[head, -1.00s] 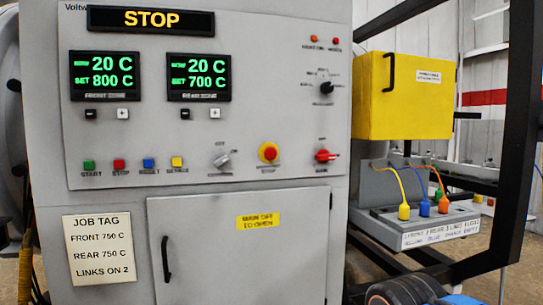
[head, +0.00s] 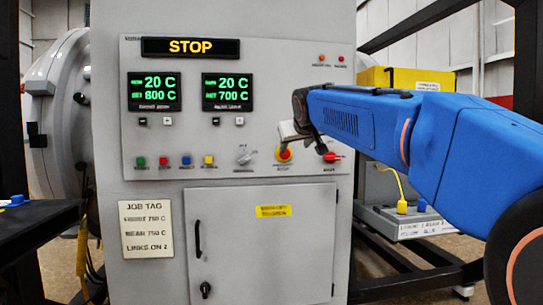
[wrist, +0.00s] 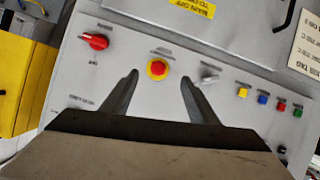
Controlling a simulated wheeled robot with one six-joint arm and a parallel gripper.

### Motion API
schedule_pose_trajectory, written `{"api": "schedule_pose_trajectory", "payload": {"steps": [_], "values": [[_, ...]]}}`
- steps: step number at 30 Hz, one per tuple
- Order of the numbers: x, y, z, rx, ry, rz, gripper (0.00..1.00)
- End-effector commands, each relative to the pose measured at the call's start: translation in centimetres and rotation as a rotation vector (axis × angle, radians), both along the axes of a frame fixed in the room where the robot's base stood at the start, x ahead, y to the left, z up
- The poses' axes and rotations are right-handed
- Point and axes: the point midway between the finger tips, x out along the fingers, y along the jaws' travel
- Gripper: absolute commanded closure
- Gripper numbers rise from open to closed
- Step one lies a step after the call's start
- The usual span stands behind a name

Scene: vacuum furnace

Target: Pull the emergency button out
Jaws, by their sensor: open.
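The emergency button is a red mushroom head on a yellow ring. In the head view the emergency button (head: 284,153) sits low on the grey control panel, partly covered by my gripper. In the wrist view the emergency button (wrist: 158,68) shows whole, beyond the tips and between the lines of my two fingers. My gripper (wrist: 159,75) is open and empty, its fingers spread to both sides of the button in the picture. In the head view my gripper (head: 296,140) is just in front of the panel by the button. I cannot tell if the fingers touch the panel.
A red rotary switch (wrist: 95,41) and a grey selector knob (wrist: 209,74) flank the button closely. Several small coloured push buttons (head: 174,161) sit further left on the panel. A cabinet door (head: 255,240) is below. A yellow box (head: 415,80) stands right, behind my arm.

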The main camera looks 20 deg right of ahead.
Motion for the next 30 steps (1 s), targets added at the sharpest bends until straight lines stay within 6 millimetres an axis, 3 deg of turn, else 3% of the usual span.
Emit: {"api": "schedule_pose_trajectory", "payload": {"steps": [3,7,14,30], "values": [[1.3,-0.9,1.8,-0.015,-0.030,-0.008,0.46],[2.0,-1.3,2.1,-0.020,-0.037,-0.011,0.46],[4.5,-2.3,0.9,-0.018,-0.035,-0.011,0.46],[12.8,-5.4,-2.7,-0.019,-0.035,-0.011,0.46]]}}
